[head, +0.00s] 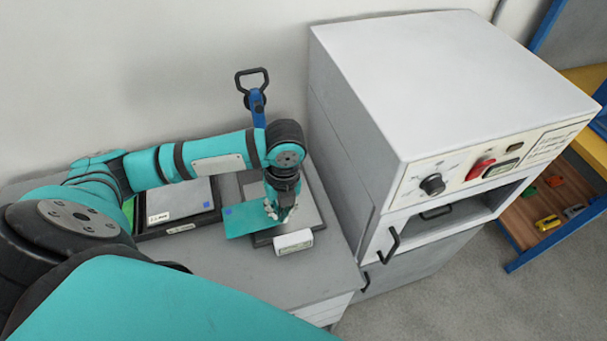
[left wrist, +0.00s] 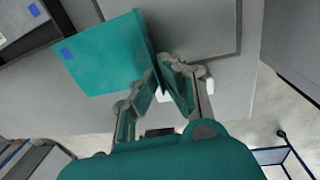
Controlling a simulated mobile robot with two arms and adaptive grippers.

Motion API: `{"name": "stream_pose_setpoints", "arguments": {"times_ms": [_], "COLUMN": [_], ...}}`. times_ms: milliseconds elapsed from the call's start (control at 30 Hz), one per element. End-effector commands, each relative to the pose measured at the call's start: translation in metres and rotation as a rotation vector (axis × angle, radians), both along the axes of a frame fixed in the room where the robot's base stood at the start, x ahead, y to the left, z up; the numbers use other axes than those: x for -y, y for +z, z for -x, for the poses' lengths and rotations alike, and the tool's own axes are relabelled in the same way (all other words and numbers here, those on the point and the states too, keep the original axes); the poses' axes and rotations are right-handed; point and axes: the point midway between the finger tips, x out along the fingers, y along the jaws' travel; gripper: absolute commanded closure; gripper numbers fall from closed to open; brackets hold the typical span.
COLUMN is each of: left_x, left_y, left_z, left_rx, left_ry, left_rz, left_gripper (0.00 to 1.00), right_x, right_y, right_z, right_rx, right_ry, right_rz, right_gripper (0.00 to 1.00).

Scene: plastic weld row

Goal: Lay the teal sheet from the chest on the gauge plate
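The teal sheet (head: 243,219), with a small blue mark on one corner, is at my left gripper (head: 279,213). In the left wrist view the teal sheet (left wrist: 105,55) runs to the fingertips of my left gripper (left wrist: 163,83), which appear closed on its edge. The sheet looks tilted and overlaps the left part of a grey plate on a dark base, probably the gauge plate (head: 309,203); this plate also shows in the left wrist view (left wrist: 195,25). I cannot tell whether sheet and plate touch. My right gripper is out of view.
A small white box (head: 293,242) sits at the plate's front edge. A dark tray (head: 181,217) with a labelled grey panel lies to the left. A tall white cabinet (head: 445,85) with an open front bay blocks the right.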

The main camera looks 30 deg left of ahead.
Motion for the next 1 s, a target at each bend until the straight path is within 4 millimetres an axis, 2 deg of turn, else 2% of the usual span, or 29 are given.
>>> {"name": "stream_pose_setpoints", "arguments": {"times_ms": [33,200,400,667,833,1000], "left_x": [0.004,0.010,0.015,0.017,0.017,0.016], "left_y": [0.002,-0.002,-0.007,-0.010,-0.036,-0.046], "left_z": [-0.015,-0.061,-0.102,-0.124,-0.122,-0.123], "left_rx": [0.003,0.002,0.000,-0.001,-0.004,0.001], "left_ry": [0.003,0.002,0.000,0.001,0.000,-0.001], "left_rz": [0.003,0.003,0.001,0.001,-0.001,-0.001], "left_gripper": [1.00,1.00,1.00,1.00,1.00,1.00], "right_x": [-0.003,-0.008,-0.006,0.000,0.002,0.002], "right_y": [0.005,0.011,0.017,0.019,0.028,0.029], "right_z": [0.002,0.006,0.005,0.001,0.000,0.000], "right_rx": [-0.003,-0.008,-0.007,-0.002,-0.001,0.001], "right_ry": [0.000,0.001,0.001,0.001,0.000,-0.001], "right_rz": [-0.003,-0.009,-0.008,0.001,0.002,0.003], "right_gripper": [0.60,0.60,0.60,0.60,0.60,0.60]}}
